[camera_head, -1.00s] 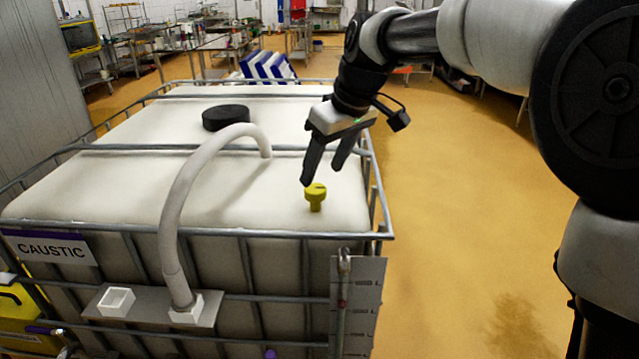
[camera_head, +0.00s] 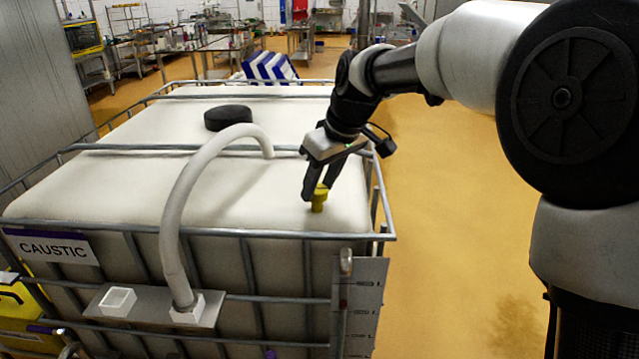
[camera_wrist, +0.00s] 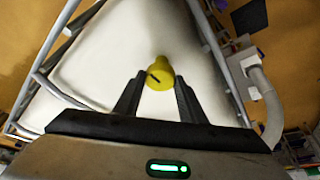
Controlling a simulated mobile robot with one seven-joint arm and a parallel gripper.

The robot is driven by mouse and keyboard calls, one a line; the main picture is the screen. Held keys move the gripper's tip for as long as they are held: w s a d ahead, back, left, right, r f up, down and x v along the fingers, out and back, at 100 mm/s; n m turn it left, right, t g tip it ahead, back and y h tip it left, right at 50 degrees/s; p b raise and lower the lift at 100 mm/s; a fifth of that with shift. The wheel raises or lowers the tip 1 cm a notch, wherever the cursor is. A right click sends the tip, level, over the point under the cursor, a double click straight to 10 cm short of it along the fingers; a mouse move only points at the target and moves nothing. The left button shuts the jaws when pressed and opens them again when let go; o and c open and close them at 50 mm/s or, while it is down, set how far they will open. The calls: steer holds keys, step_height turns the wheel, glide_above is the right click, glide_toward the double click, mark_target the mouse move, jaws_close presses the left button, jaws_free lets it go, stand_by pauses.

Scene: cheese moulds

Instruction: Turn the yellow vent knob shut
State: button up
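The yellow vent knob (camera_head: 319,201) stands upright on the white tank top (camera_head: 240,190), near its front right corner. In the wrist view the knob (camera_wrist: 159,75) shows from above, with a dark slanted mark on its top. My gripper (camera_head: 314,198) points down at the knob from above. In the wrist view my gripper (camera_wrist: 158,92) is open, with one finger on each side of the knob's near part. I cannot tell whether the fingers touch it.
A metal cage (camera_head: 250,234) surrounds the tank. A pale curved hose (camera_head: 178,190) rises over its front, left of the knob. A black lid (camera_head: 228,117) lies farther back. The orange floor (camera_head: 450,230) at right is clear.

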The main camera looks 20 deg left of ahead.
steer(key=shift+m, duration=0.4)
steer(key=m, duration=0.2)
steer(key=m+t+h, duration=0.1)
steer(key=shift+s+a+m, duration=0.15)
steer(key=shift+a+m, duration=0.05)
steer(key=shift+m, duration=0.2)
steer(key=m+h, duration=0.1)
steer(key=m, duration=0.1)
steer(key=m+t, duration=0.1)
steer(key=m, duration=0.1)
steer(key=shift+a+h, duration=0.15)
steer(key=shift+h, duration=0.25)
steer(key=m+h, duration=0.1)
steer(key=m, duration=0.4)
steer(key=shift+a+h, duration=0.15)
steer(key=shift+h, duration=0.25)
steer(key=shift+m+g+h+p, duration=0.3)
steer(key=shift+m+h+p, duration=0.55)
steer(key=shift+m, duration=1.35)
steer(key=o, duration=1)
steer(key=shift+o, duration=0.2)
